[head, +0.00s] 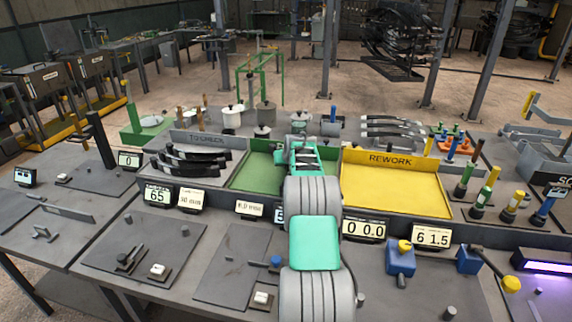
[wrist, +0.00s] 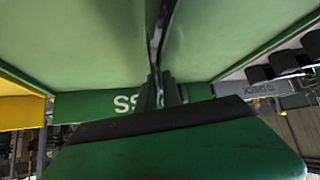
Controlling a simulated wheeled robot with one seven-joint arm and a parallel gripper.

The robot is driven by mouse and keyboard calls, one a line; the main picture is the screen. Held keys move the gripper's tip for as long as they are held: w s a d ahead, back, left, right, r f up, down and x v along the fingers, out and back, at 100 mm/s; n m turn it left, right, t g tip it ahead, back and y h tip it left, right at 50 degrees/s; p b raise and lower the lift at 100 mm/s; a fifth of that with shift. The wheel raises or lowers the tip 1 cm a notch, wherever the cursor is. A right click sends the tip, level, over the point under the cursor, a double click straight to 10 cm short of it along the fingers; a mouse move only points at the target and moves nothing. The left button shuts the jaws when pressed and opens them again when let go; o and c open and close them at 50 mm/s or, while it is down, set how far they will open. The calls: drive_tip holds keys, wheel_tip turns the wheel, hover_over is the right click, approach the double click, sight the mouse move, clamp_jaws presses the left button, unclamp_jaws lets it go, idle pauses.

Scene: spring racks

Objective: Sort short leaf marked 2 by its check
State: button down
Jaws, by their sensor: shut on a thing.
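My gripper (wrist: 164,92) is shut on a thin dark strip, a leaf (wrist: 156,45), seen nearly edge-on in the wrist view. No number can be read on it. The leaf is over the green tray (wrist: 90,105), whose lettering shows only partly as "SS". I cannot tell if the leaf touches the tray floor. In the head view my arm reaches over the green tray (head: 246,180) and hides the gripper and leaf. Several dark curved leaves lie in the grey tray (head: 228,168), lettered "TO CHECK", to its left.
A yellow tray marked REWORK (head: 390,160) adjoins the green tray on the right. Number displays (head: 157,195) line the front bench edge, one reading 65. Blue fixtures with yellow knobs (head: 400,262) stand front right. Pots (head: 231,117) and coloured-handled tools (head: 466,174) stand around the trays.

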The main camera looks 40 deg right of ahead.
drive_tip(key=shift+f+b, duration=0.35)
drive_tip(key=shift+b, duration=0.15)
drive_tip(key=c, duration=1.8)
unclamp_jaws()
drive_tip(key=o, duration=0.4)
drive_tip(key=shift+f, duration=0.1)
drive_tip(key=shift+c, duration=0.2)
drive_tip(key=shift+s+f, duration=0.1)
drive_tip(key=shift+f, duration=0.2)
drive_tip(key=shift+s+a+r, duration=0.1)
drive_tip(key=shift+s+r, duration=0.05)
drive_tip(key=shift+r, duration=0.2)
drive_tip(key=b+v, duration=0.2)
drive_tip(key=v, duration=0.5)
drive_tip(key=shift+r, duration=0.2)
